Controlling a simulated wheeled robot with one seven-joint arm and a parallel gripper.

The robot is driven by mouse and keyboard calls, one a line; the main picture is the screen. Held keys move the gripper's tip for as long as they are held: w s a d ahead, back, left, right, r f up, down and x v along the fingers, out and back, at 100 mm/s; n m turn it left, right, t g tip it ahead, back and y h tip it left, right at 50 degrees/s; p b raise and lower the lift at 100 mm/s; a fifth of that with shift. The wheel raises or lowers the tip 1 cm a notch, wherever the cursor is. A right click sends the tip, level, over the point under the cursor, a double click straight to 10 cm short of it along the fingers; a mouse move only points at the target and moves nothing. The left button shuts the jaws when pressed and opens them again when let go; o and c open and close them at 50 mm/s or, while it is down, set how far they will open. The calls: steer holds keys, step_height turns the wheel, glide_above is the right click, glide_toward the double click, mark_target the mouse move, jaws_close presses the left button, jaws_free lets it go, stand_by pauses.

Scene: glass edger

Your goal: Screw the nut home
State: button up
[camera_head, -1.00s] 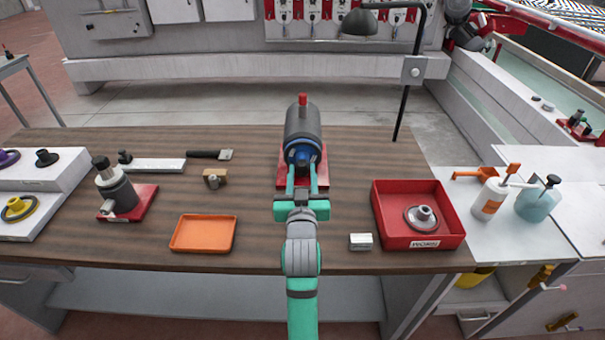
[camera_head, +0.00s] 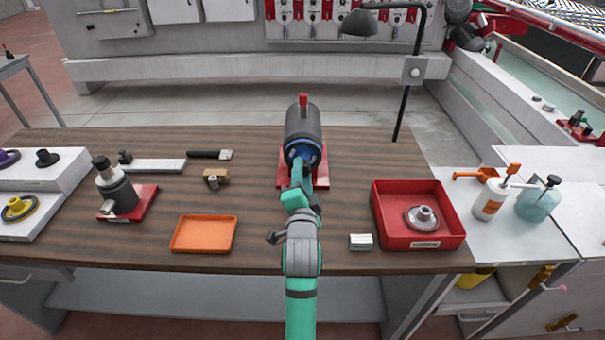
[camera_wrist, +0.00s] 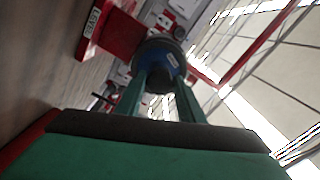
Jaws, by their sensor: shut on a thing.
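A dark grey cylinder (camera_head: 302,122) with a red knob on top lies level on a red base (camera_head: 322,170) at the middle of the bench, its blue front facing me. My gripper (camera_head: 301,170) reaches straight to that front, rolled to a slant. In the wrist view, its two green fingers (camera_wrist: 160,92) are shut on a dark nut (camera_wrist: 159,79) at the centre of the blue face (camera_wrist: 150,58). The fingers hide much of the nut, and its thread and seating cannot be seen.
A red tray (camera_head: 381,220) with a grey flanged wheel (camera_head: 423,217) stands right, near a small pale block (camera_head: 361,242). An orange tray (camera_head: 203,234), a brass-coloured block (camera_head: 216,177) and a dark pot on a red plate (camera_head: 119,194) are left. A lamp post (camera_head: 404,110) rises behind.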

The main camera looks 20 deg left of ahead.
steer(key=m, duration=1.2)
steer(key=shift+d, duration=0.15)
steer(key=o, duration=1)
steer(key=shift+c, duration=0.2)
